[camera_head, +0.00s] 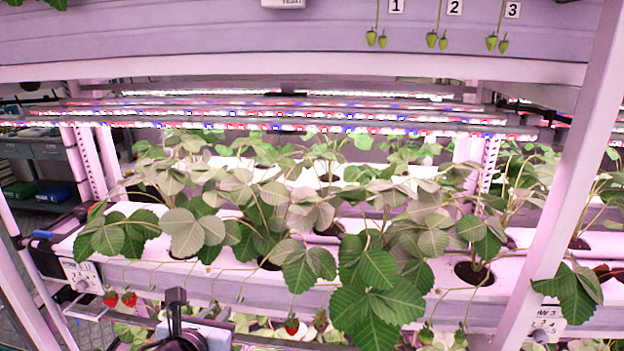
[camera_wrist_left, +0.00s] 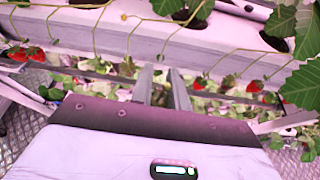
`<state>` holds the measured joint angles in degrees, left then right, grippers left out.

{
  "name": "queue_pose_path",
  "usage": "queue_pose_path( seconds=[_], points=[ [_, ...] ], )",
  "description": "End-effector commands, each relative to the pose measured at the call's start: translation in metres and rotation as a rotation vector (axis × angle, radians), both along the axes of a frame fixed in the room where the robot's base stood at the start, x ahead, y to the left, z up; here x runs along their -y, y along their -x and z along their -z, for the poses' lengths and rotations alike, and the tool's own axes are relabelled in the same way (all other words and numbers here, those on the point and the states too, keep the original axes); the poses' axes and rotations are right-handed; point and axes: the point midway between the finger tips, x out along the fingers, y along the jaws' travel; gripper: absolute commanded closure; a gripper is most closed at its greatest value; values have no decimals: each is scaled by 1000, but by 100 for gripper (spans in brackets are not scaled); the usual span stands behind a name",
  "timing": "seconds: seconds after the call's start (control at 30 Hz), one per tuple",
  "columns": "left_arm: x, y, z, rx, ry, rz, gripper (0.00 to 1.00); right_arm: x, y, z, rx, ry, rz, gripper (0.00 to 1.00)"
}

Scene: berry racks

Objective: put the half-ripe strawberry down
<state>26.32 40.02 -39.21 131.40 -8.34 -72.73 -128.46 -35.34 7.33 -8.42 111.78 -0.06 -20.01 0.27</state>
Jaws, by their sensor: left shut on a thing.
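My left gripper (camera_head: 176,300) is at the bottom of the head view, in front of the lower edge of the middle rack. In the left wrist view, its two fingers (camera_wrist_left: 160,78) point away between hanging stems. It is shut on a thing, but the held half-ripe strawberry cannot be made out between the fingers. Two red strawberries (camera_head: 119,299) hang to the gripper's left. Another red strawberry (camera_head: 292,326) hangs to its right. My right gripper is not in view.
The white planting gutter (camera_head: 330,292) carries leafy plants that overhang its front. Pale rack posts stand at the left and right (camera_head: 560,190). Green strawberries (camera_head: 432,39) hang from the upper gutter under number tags. A dark tray (camera_head: 52,193) lies on the far-left shelving.

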Motion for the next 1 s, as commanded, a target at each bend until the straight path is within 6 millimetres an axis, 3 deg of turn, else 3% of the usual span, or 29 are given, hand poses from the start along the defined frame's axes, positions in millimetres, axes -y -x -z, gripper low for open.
queue_pose_path(
  seconds=[0.17, 0.6, 0.93, 1.0],
  points=[
    [3, 11, 15, -5, 10, 6, 91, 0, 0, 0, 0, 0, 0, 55],
    [4, 73, 73, -3, 17, 7, 91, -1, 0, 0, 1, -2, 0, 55],
    [0, 95, 87, 0, 1, 0, 91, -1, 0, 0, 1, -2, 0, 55],
    [0, 95, 87, 1, 0, 0, 91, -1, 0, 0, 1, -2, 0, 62]
  ],
)
